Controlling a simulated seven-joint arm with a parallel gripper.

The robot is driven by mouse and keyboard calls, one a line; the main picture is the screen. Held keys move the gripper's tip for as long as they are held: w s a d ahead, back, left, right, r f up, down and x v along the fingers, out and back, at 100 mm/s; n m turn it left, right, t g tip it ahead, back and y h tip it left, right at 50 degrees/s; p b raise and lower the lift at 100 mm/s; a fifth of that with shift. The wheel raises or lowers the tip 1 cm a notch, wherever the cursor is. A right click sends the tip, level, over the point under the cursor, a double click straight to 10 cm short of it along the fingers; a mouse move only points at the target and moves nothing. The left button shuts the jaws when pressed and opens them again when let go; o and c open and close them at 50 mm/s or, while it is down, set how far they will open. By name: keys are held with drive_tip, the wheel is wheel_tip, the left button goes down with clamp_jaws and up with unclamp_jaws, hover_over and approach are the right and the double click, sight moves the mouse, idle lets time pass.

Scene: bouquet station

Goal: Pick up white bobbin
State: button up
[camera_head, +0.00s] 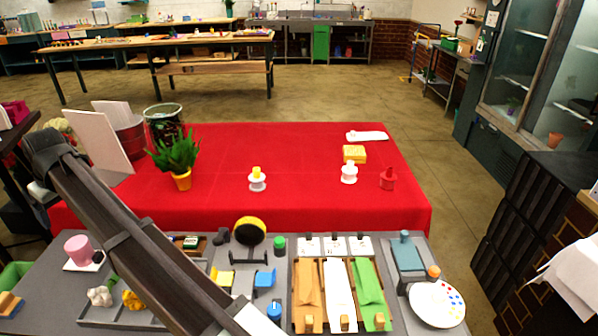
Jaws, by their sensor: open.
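A white bobbin (349,174) stands upright on the right part of the red-covered table (310,208). A red bobbin-like piece (388,180) stands to its right, and a yellow block (354,154) lies just behind it. A white piece with a yellow top (257,182) stands farther left on the red cloth. My dark arm crosses the left side of the view and runs down to the bottom edge. My gripper is not visible in this view, and nothing of mine is near the white bobbin.
A potted plant (178,160) stands at the red table's left, and a white flat item (367,136) lies at its back right. A grey bench (410,320) in front is crowded with trays, a palette (437,304) and a pink mug (78,249). The red cloth's middle is clear.

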wheel_tip(320, 180, up, 10)
drive_tip(key=w+d+f+h, duration=0.1)
drive_tip(key=w+d, duration=1.5)
drive_tip(key=d, duration=0.1)
drive_tip(key=n+g+h, duration=0.2)
drive_tip(key=h, duration=0.1)
hover_over(350, 169)
drive_tip(key=w, duration=0.1)
wheel_tip(350, 169, down, 4)
wheel_tip(350, 169, down, 15)
drive_tip(key=shift+d+r, duration=0.15)
drive_tip(key=c, duration=1.1)
drive_tip(key=shift+o, duration=0.2)
drive_tip(key=shift+r, duration=0.1)
